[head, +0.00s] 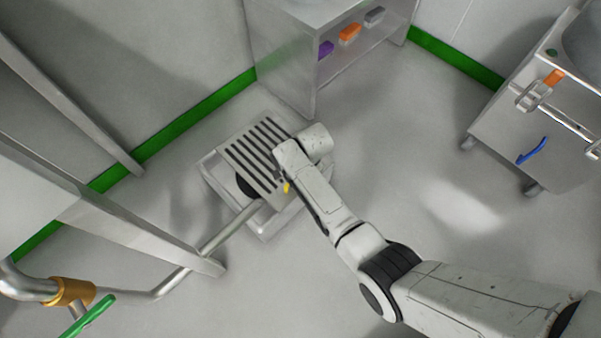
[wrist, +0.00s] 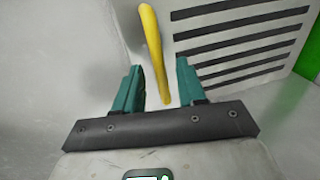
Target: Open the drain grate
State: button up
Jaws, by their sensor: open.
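The drain grate (head: 248,150) is a grey slotted plate over a pale square floor basin (head: 262,229). It looks tilted up from the basin, and a dark round opening (head: 246,184) shows below its lower left edge. I cannot tell the exact angle. In the wrist view the grate (wrist: 240,47) fills the upper right. Its yellow handle (wrist: 152,45) runs down between the teal fingers of my gripper (wrist: 158,75). The fingers are open, one each side of the handle, with gaps visible. In the head view a bit of yellow handle (head: 286,187) shows; my arm hides the fingertips.
A metal pipe (head: 222,233) runs to the basin from the lower left, with a green-levered valve (head: 88,312). A shelf unit (head: 283,62) stands behind the basin. A wheeled cabinet (head: 520,145) stands at right. The floor between is clear.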

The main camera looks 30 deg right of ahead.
jog(key=shift+f, duration=0.15)
grip_shut()
dwell(0.4)
